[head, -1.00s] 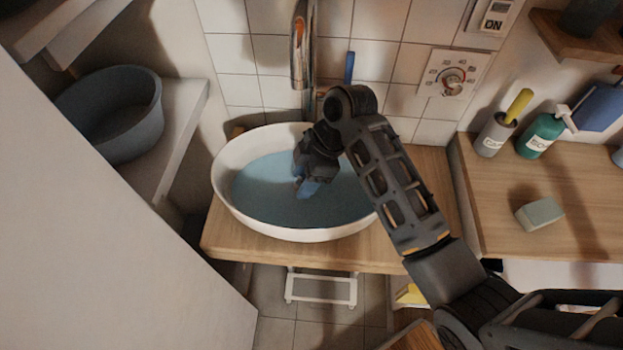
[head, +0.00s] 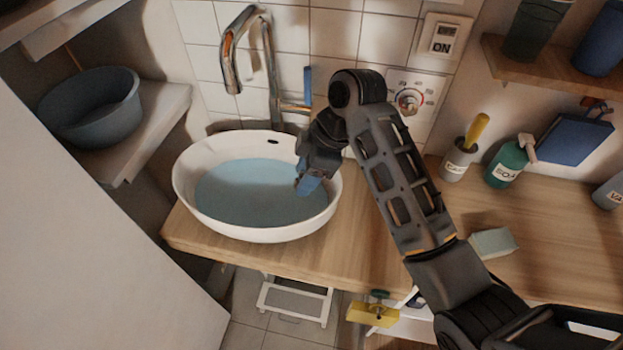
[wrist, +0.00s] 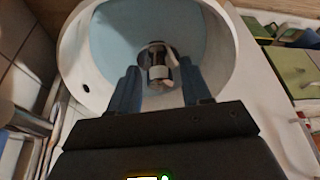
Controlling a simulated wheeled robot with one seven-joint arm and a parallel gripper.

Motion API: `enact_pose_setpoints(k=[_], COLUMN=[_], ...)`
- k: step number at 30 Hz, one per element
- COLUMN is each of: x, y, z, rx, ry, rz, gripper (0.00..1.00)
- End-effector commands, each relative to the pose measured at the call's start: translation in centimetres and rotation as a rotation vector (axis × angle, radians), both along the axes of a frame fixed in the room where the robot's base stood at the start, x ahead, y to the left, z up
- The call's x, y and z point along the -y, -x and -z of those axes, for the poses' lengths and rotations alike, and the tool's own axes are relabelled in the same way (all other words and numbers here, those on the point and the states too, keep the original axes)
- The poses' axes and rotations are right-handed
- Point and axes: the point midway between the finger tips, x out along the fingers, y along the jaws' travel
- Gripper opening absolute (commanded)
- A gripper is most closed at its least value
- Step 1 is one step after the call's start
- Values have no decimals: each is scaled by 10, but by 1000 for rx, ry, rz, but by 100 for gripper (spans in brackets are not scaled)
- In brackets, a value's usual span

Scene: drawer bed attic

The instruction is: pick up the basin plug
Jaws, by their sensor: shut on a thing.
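The white oval basin (head: 250,234) holds bluish water and stands on a wooden counter. My gripper (head: 308,184) is over the basin's right side in the head view, its blue fingers pointing down. In the wrist view the fingers of my gripper (wrist: 158,82) are closed around a small grey-and-white cylindrical piece, the basin plug (wrist: 158,68). The basin (wrist: 233,50) shows behind it in that view. The plug cannot be made out in the head view, where the fingers cover it. The basin's drain is not visible.
A chrome tap (head: 231,62) rises behind the basin. A grey tub (head: 92,120) sits on the left shelf. A cup (head: 457,163), a green soap bottle (head: 506,165) and a pale block (head: 493,242) stand on the right counter. A white panel (head: 80,240) fills the lower left.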

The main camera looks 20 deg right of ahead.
Motion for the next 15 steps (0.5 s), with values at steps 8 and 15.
enact_pose_setpoints(k=[8,15], x=[-1,-1], y=[-1,-1], z=[-6,-9], rx=[0,2], ry=[0,0], rz=[0,0], gripper=[18,18])
